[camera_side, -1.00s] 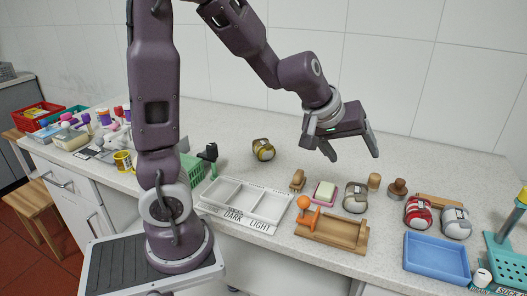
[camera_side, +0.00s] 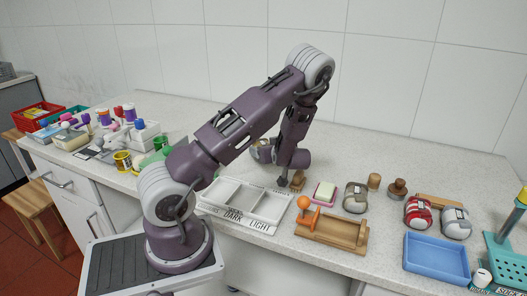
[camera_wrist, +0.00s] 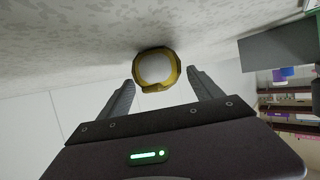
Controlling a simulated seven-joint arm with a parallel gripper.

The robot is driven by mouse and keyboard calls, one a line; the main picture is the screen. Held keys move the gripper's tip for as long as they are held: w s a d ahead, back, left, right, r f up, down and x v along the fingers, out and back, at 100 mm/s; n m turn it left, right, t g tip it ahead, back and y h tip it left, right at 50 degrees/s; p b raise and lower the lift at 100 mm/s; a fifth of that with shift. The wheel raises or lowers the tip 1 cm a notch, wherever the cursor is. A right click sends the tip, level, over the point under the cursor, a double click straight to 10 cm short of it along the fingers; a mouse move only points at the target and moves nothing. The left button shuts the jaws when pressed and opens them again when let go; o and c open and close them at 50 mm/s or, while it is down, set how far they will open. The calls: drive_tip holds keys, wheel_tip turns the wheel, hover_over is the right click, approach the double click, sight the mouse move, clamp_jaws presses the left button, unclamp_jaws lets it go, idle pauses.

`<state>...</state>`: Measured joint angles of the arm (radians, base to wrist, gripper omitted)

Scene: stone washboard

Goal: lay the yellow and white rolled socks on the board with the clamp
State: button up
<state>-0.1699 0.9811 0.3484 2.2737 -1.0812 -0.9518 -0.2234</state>
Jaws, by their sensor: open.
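The yellow and white rolled socks (camera_wrist: 156,68) lie on the counter, between and just beyond the fingertips in the wrist view. My gripper (camera_wrist: 160,77) is open, with one finger toward each side of the roll and no visible grip. In the side view my gripper is mostly hidden behind the arm. A wooden board (camera_side: 332,232) lies at the front centre of the counter, with an orange-knobbed piece (camera_side: 304,203), seemingly the clamp, at its left end.
A white tray marked DARK and LIGHT (camera_side: 245,222) lies left of the board. A pink soap dish (camera_side: 324,195), beige rolled socks (camera_side: 355,198), red rolled socks (camera_side: 418,213), grey rolled socks (camera_side: 456,222) and a blue tray (camera_side: 437,262) are nearby.

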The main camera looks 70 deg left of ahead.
clamp_jaws()
